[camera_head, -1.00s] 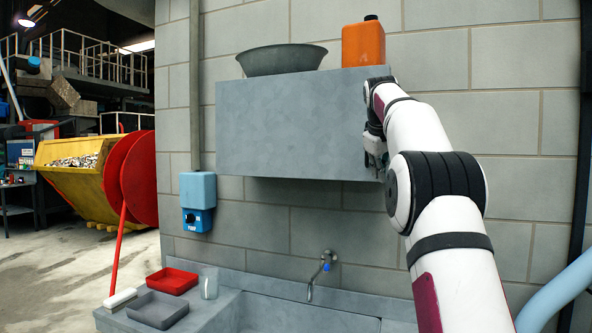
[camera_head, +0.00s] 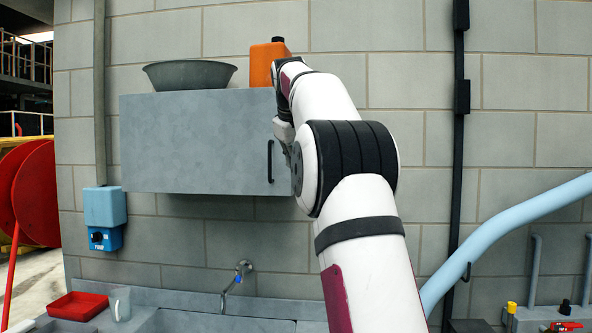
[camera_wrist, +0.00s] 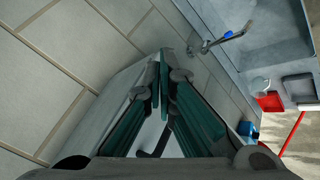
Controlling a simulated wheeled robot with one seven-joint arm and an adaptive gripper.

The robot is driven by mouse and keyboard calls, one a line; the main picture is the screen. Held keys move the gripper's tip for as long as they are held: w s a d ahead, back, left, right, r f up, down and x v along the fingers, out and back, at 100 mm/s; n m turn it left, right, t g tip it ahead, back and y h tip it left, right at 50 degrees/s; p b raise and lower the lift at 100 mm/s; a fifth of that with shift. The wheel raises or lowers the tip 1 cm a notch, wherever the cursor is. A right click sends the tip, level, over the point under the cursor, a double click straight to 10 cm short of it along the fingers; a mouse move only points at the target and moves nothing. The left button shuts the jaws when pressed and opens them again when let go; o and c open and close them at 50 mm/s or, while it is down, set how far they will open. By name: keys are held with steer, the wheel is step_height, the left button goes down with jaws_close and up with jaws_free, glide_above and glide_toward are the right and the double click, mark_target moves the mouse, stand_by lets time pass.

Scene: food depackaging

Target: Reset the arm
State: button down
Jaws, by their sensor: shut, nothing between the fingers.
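My gripper (camera_wrist: 165,62) shows in the wrist view with its two teal-padded fingers together and nothing between them. In the head view my gripper is partly hidden by my arm, at the right end of the grey wall cabinet (camera_head: 195,140). The cabinet front is closed flat, and its dark vertical handle (camera_head: 270,161) shows just left of my gripper. I cannot tell whether the gripper touches the cabinet.
A grey basin (camera_head: 189,75) and an orange canister (camera_head: 262,62) stand on the cabinet. Below are a tap (camera_head: 237,275), a red tray (camera_head: 73,305) and a clear cup (camera_head: 120,304). A light-blue pipe (camera_head: 500,230) runs along the right wall.

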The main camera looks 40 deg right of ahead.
steer(key=shift+s+a+r, duration=0.15)
steer(key=shift+s+r, duration=0.05)
steer(key=shift+r, duration=0.15)
steer(key=shift+a, duration=0.1)
steer(key=s+a+f+t+y+b, duration=0.1)
steer(key=s+a+f+y+b, duration=0.3)
steer(key=a, duration=0.7)
steer(key=s+a+f+h, duration=0.15)
steer(key=a+f, duration=0.45)
steer(key=a, duration=0.6)
steer(key=s+a+f+y+b, duration=0.1)
steer(key=s+a+f, duration=0.3)
steer(key=f, duration=0.3)
steer(key=s+a+f+y+b, duration=0.1)
steer(key=s+a+f, duration=0.3)
steer(key=s+f, duration=0.2)
steer(key=s+a+f+y+b, duration=0.1)
steer(key=s+a+f, duration=0.3)
steer(key=f, duration=0.5)
steer(key=shift+s+f, duration=0.25)
steer(key=shift+s, duration=0.5)
